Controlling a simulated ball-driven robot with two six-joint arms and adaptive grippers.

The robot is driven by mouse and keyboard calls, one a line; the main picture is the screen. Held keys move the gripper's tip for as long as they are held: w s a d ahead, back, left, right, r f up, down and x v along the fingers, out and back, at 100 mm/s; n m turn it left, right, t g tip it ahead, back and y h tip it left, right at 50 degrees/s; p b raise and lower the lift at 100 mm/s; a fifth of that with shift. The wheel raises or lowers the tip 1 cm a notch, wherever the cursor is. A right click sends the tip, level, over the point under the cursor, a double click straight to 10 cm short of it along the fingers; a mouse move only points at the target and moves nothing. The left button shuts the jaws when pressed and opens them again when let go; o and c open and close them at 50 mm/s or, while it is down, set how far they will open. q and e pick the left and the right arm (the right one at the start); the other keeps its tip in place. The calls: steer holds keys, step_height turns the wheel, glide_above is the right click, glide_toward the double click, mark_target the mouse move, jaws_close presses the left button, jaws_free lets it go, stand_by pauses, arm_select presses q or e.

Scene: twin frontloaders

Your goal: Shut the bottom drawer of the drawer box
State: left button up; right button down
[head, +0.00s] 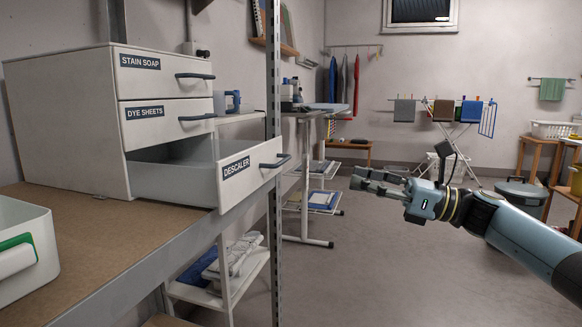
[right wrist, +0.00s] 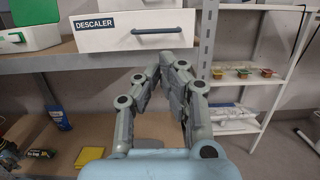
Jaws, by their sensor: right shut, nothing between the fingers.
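The white drawer box (head: 60,120) stands on the brown shelf at the left in the head view. Its upper drawers, labelled STAIN SOAP (head: 165,72) and DYE SHEETS (head: 168,121), are shut. The bottom drawer, labelled DESCALER (head: 248,178), is pulled well out, its front past the shelf edge. It also shows in the right wrist view (right wrist: 112,36), with a dark bar handle (right wrist: 157,30). My right gripper (head: 357,181) is shut and empty, to the right of the drawer front and apart from it. It also shows in the right wrist view (right wrist: 165,75), below the drawer front. My left gripper is not in view.
A white bin with a green-edged handle (head: 22,258) stands on the shelf at the front left. A metal shelf post (head: 274,240) rises beside the drawer front. A drying rack (head: 458,125) stands far back. The floor around my right gripper is clear.

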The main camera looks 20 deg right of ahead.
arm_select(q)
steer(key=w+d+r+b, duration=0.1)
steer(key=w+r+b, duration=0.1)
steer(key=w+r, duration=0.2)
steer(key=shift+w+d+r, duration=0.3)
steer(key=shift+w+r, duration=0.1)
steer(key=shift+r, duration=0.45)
arm_select(e)
steer(key=x, duration=1.2)
steer(key=shift+w+a, duration=0.2)
steer(key=shift+a, duration=0.05)
steer(key=shift+r, duration=0.1)
